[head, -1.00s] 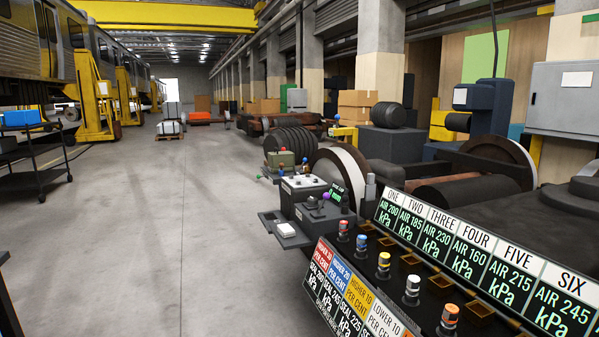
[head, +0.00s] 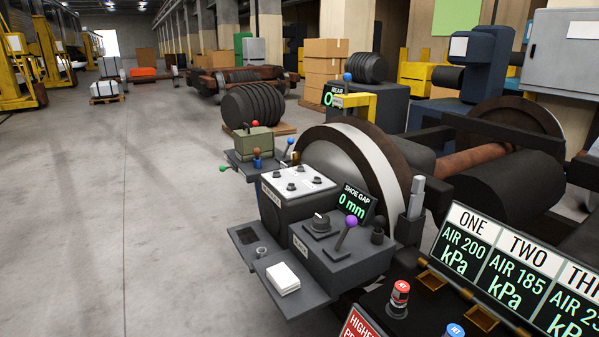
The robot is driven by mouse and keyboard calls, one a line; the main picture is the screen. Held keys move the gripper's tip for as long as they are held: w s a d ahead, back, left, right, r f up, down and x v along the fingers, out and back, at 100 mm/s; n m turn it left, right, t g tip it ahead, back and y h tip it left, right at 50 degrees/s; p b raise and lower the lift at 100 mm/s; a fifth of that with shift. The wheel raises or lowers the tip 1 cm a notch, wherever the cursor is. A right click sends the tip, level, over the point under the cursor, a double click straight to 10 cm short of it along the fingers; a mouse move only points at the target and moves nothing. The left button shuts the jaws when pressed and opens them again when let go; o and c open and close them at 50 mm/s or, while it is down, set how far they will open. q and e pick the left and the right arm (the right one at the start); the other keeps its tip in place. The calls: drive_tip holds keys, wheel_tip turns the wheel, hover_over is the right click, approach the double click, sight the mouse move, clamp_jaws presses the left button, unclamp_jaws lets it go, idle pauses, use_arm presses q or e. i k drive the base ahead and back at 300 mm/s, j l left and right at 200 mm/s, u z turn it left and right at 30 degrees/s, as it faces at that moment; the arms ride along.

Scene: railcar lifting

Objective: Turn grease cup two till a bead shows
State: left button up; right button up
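Neither of my grippers is in view in the head view. I cannot make out anything marked as grease cup two, nor a bead. A grey box with several dark knobs (head: 297,187) stands behind a dark console with a purple-knobbed lever (head: 350,223).
A shoe gap display (head: 355,205) reads 0 mm. A large wheel (head: 365,165) stands behind the console. A white block (head: 283,279) lies on a low shelf (head: 290,300). A green-grey box (head: 252,140) is farther back. The floor at left (head: 110,230) is clear.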

sight(295, 156)
drive_tip(key=i+j, duration=0.1)
drive_tip(key=i+z, duration=0.1)
drive_tip(key=z, duration=0.45)
drive_tip(key=i+j+z, duration=0.15)
drive_tip(key=j+z, duration=0.25)
drive_tip(key=i+j+z, duration=0.1)
drive_tip(key=z, duration=0.35)
drive_tip(key=j+z, duration=0.4)
